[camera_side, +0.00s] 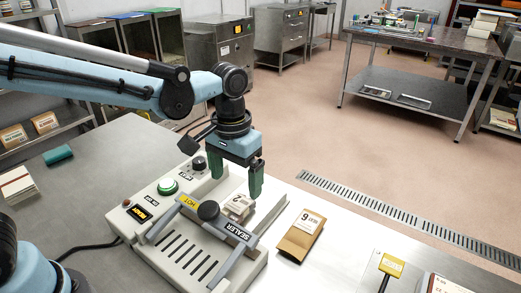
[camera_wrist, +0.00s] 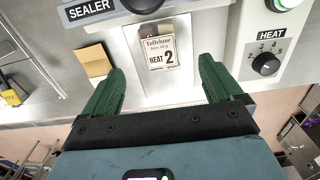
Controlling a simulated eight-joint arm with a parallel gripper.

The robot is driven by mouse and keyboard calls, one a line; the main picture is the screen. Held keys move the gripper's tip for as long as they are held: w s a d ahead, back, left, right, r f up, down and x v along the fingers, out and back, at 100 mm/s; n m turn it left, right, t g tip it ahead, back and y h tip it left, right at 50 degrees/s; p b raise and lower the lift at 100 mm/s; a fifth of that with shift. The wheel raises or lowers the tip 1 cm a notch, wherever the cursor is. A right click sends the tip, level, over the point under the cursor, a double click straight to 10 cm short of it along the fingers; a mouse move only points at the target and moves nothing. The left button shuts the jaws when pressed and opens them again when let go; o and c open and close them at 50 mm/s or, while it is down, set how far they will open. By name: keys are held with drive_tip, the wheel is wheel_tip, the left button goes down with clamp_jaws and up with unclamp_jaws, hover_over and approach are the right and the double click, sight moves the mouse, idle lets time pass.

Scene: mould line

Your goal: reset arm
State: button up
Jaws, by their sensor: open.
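My gripper (camera_side: 236,178) has dark green fingers, spread apart and empty. It hangs over the back of the white sealer (camera_side: 122,211). A small packet labelled HEAT 2 (camera_side: 238,204) lies on the sealer just behind its grey bar (camera_side: 219,222). In the wrist view my fingers (camera_wrist: 162,70) stand wide, and the packet (camera_wrist: 160,52) shows between their tips with clear gaps on both sides. How high the fingertips are above the packet is hard to tell.
The sealer carries a heat dial (camera_wrist: 265,64), a green button (camera_side: 168,186) and a yellow HOT tag (camera_side: 189,201). A brown packet (camera_side: 301,236) lies on the bench to its right. A yellow-headed tool (camera_side: 391,266) is at the front right. A teal roll (camera_side: 58,155) lies at left.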

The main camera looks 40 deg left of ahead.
wheel_tip(320, 180, up, 4)
drive_tip(key=s+a+f+t, duration=0.1)
drive_tip(key=s+a+t, duration=0.6)
drive_tip(key=a, duration=0.5)
drive_tip(key=shift+s, duration=0.55)
